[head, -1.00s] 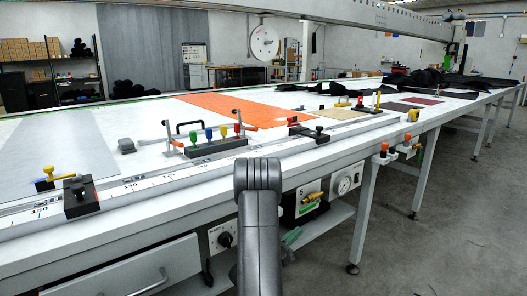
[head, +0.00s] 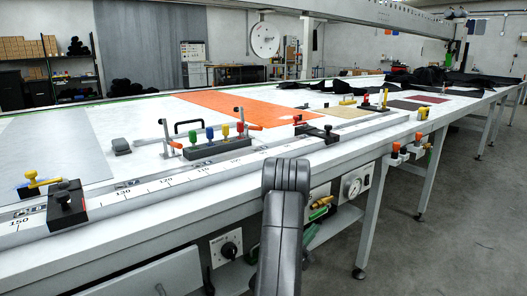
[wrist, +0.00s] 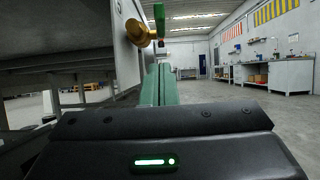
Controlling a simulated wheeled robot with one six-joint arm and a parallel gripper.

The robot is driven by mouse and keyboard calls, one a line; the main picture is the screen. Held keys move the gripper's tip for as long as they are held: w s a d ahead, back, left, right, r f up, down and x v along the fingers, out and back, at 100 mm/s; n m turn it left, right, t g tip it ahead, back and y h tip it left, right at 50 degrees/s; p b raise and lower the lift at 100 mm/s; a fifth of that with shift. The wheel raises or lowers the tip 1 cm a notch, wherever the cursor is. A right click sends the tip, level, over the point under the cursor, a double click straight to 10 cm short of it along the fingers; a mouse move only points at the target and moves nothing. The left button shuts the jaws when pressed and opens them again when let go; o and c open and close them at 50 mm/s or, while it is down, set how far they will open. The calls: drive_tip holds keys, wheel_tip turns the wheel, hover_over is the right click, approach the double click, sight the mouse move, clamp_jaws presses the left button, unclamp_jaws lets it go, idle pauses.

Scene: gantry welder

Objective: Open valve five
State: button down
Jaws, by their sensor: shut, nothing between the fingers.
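In the wrist view a brass valve (wrist: 138,32) with a green handle (wrist: 159,18) sticks out from the grey panel at the upper left. My gripper (wrist: 158,70) has its green fingers together with nothing between them, pointing forward just below and right of this valve, apart from it as far as I can tell. In the head view my gripper (head: 309,233) is partly hidden behind my dark arm, under the table edge. A brass fitting (head: 322,202) shows on the panel above it, beside a green part. No number five is readable on any valve.
The long white table (head: 150,205) runs along the left, with a control box and gauge (head: 353,187) under its edge. Orange-handled valves (head: 395,152) hang further along. A table leg (head: 371,225) stands right of my arm. The grey floor (head: 455,245) is clear.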

drive_tip(key=s+a+f+b, duration=0.4)
drive_tip(key=f+b, duration=0.2)
drive_tip(key=b, duration=0.3)
drive_tip(key=shift+a+f+b, duration=0.15)
drive_tip(key=shift+a+b, duration=0.1)
drive_tip(key=shift+b, duration=0.05)
drive_tip(key=shift+s, duration=0.15)
idle(0.3)
